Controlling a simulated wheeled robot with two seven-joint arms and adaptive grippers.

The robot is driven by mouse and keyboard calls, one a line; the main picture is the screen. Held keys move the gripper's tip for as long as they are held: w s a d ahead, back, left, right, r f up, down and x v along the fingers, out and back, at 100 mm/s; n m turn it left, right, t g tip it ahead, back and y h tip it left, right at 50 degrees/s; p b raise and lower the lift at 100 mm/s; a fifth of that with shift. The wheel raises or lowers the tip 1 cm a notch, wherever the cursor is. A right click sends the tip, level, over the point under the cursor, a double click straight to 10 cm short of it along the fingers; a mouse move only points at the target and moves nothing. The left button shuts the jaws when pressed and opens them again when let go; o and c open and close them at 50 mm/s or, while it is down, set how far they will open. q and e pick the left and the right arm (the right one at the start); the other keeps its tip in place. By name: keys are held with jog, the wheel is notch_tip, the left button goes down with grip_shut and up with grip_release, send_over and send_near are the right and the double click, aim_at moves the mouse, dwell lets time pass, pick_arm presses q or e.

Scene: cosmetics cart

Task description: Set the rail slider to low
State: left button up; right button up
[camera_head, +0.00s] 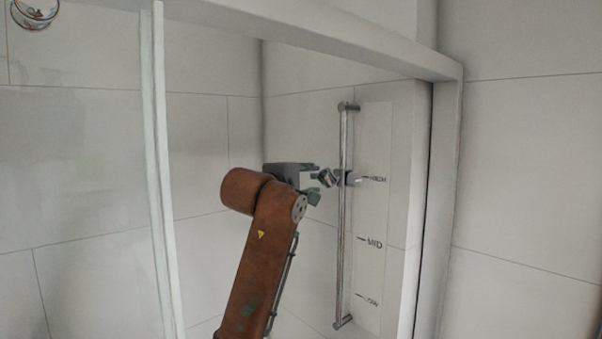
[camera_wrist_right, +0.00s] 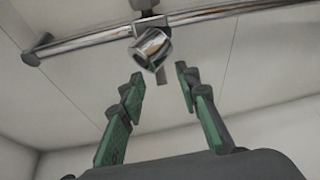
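The rail (camera_head: 343,250) is a vertical chrome bar on the shower's back wall. Its slider (camera_head: 351,178) sits high on it, level with the HIGH mark (camera_head: 377,178). The MID mark (camera_head: 374,243) and LOW mark (camera_head: 370,301) are below. My right gripper (camera_head: 322,180) is just left of the slider. In the right wrist view, my right gripper (camera_wrist_right: 158,72) is open, with its two green-padded fingers apart. The slider's chrome holder (camera_wrist_right: 151,48) lies just beyond the fingertips, and the rail (camera_wrist_right: 235,13) crosses behind it. My left gripper is out of view.
A white frame (camera_head: 449,200) borders the shower opening on the right, and a glass panel with a pale edge (camera_head: 156,170) stands left of my arm. A round chrome item (camera_head: 34,13) is at top left. The space below the slider along the rail looks clear.

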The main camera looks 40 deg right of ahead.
aim_at(321, 176)
jog(key=shift+w+d+r+p, duration=0.1)
jog(key=shift+w+d+p, duration=0.2)
jog(key=shift+w+d, duration=0.25)
jog(key=p+x, duration=0.2)
jog(key=x, duration=0.4)
jog(key=shift+w+d, duration=0.1)
jog(key=shift+d, duration=0.15)
jog(key=shift+a, duration=0.15)
jog(key=shift+w, duration=0.1)
jog(key=shift+c, duration=0.4)
grip_shut()
